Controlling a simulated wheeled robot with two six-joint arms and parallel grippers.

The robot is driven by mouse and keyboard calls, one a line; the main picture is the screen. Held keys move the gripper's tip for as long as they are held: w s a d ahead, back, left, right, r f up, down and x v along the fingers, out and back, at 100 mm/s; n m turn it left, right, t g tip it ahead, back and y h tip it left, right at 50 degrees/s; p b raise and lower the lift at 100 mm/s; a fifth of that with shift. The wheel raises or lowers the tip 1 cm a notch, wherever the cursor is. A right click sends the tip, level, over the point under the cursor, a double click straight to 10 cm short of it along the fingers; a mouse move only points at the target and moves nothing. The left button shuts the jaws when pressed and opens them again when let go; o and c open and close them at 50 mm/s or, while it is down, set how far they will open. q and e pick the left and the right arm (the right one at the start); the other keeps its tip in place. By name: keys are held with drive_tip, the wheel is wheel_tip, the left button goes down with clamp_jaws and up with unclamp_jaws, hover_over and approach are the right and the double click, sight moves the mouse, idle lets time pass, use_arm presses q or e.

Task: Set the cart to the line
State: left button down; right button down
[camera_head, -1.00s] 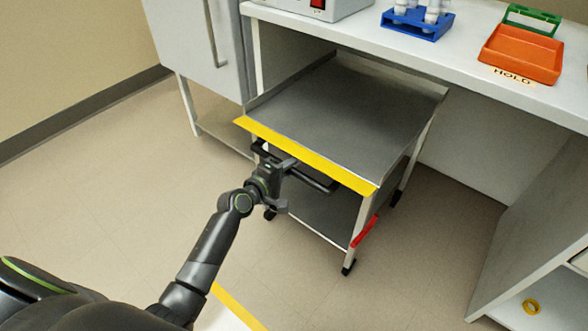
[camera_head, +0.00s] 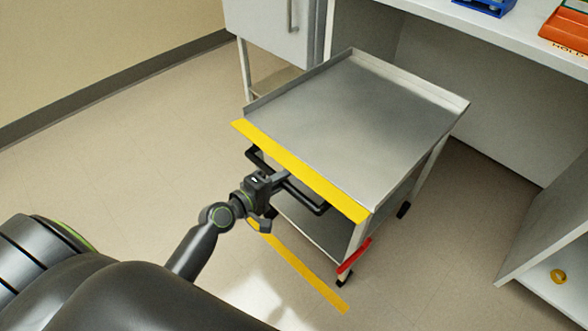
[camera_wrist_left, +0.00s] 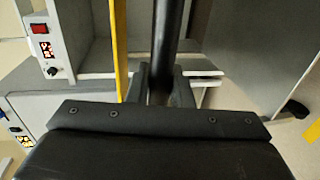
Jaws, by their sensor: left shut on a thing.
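The cart (camera_head: 365,115) is a grey metal trolley with a raised rim, a lower shelf and a yellow strip along its near top edge. Its black handle bar (camera_head: 303,196) runs below that strip. My left gripper (camera_head: 277,183) is shut on the handle; in the left wrist view the dark bar (camera_wrist_left: 167,40) runs up from between the fingers (camera_wrist_left: 160,85). The yellow floor line (camera_head: 303,270) lies near and partly below the cart's front edge, and its far left end is hidden behind my gripper. My right gripper is not in view.
A white bench (camera_head: 480,32) stands behind the cart, with a blue rack (camera_head: 488,5) and an orange tray (camera_head: 568,28) on it. A grey cabinet (camera_head: 268,28) is at the back left. A shelf unit (camera_head: 552,235) stands at right. Floor at left is clear.

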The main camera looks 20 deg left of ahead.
use_arm(q)
drive_tip(key=shift+f+v, duration=0.15)
drive_tip(key=shift+v, duration=0.55)
drive_tip(key=shift+f+v, duration=0.1)
drive_tip(key=shift+v, duration=0.6)
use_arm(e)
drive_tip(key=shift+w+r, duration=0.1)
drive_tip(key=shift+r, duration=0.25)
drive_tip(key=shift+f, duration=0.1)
use_arm(q)
drive_tip(key=c, duration=1.3)
unclamp_jaws()
drive_tip(key=shift+c, duration=0.2)
